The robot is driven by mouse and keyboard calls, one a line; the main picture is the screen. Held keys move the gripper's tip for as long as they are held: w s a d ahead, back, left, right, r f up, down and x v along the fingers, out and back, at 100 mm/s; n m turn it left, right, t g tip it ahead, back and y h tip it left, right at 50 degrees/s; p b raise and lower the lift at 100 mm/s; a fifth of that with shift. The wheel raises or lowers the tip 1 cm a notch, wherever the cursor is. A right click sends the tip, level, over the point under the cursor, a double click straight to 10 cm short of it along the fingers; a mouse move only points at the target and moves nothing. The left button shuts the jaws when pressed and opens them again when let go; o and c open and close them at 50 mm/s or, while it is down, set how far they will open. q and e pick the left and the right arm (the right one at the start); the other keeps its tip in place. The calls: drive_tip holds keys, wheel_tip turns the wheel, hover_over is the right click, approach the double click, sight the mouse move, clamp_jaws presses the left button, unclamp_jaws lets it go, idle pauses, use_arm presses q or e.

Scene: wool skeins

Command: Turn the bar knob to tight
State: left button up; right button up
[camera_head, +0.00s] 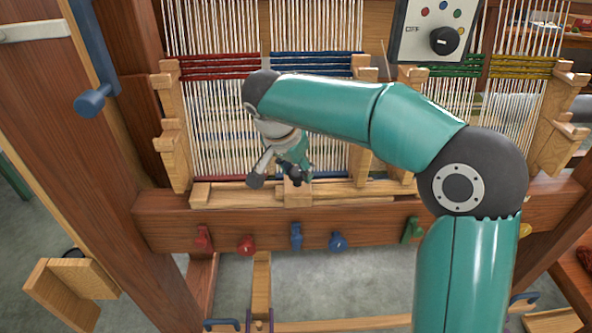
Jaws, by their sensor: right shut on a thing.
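My right gripper (292,178) reaches down from the teal arm to the front bar of the loom (160,215). Its dark fingertips are at a small pale wooden block (298,195) on the bar's upper ledge, and it is shut on it; the exact contact is partly hidden by the fingers. I cannot tell whether this block is the bar knob, and no "tight" mark is readable. Along the bar's front face are red (204,238), blue (296,236) and green (411,230) pegs or knobs. My left gripper is not in view.
Warp threads (225,125) stand behind the gripper. A thick wooden post (65,120) with a blue crank (92,101) borders the left. An open wooden box (72,290) is low left.

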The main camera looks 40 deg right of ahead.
drive_tip(key=shift+w+r+m+g, duration=0.15)
drive_tip(key=shift+m+g, duration=0.15)
drive_tip(key=shift+m, duration=0.8)
drive_tip(key=o, duration=1.1)
drive_tip(key=shift+a, duration=0.1)
drive_tip(key=v, duration=1.1)
drive_tip(key=shift+a+r, duration=0.25)
drive_tip(key=shift+a, duration=0.05)
